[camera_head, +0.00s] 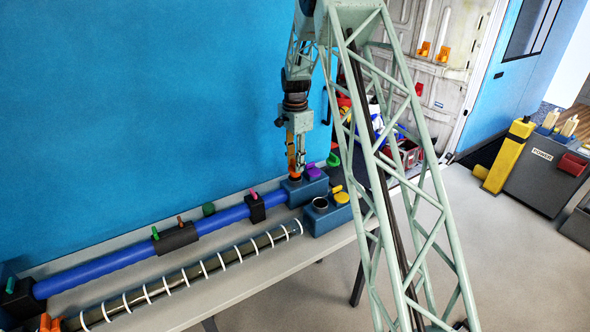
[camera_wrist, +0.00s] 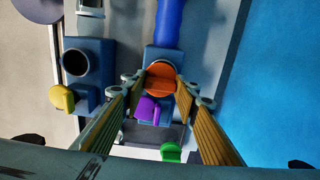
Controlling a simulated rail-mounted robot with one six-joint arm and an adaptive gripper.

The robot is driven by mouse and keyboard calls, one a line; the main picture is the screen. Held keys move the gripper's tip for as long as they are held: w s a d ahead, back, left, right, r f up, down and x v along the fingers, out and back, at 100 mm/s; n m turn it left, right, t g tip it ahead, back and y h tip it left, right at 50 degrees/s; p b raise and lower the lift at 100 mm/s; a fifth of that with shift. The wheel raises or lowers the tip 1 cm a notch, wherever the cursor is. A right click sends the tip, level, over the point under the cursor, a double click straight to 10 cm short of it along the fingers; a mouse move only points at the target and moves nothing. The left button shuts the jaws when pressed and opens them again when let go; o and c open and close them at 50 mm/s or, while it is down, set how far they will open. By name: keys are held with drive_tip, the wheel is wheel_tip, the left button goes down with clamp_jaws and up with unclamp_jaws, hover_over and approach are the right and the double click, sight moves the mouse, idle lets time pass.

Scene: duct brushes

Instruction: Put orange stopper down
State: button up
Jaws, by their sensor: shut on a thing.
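My gripper (camera_wrist: 160,86) is shut on the orange stopper (camera_wrist: 160,77), a round piece between the fingertips in the wrist view. In the head view, my gripper (camera_head: 296,168) points down, with the orange stopper (camera_head: 295,177) small at its tips. The stopper is over the blue block (camera_head: 294,193) at the far end of the blue pipe (camera_head: 225,217); I cannot tell whether it touches the block. The block's top beneath it is mostly hidden. A purple stopper (camera_wrist: 148,109) is beside the orange one on the near side in the wrist view.
A second blue block (camera_wrist: 98,57) has an open dark hole (camera_wrist: 75,62) and a yellow stopper (camera_wrist: 62,98). A green stopper (camera_wrist: 171,152) is close to my fingers. A ringed dark tube (camera_head: 190,275) lies along the bench. The blue wall (camera_wrist: 278,85) rises close on the right.

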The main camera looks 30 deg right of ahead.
drive_tip(key=shift+w, duration=0.25)
drive_tip(key=shift+f, duration=1.75)
drive_tip(key=shift+f, duration=0.4)
drive_tip(key=o, duration=0.8)
drive_tip(key=shift+o, duration=0.2)
drive_tip(key=shift+r, duration=0.25)
drive_tip(key=shift+r, duration=6.15)
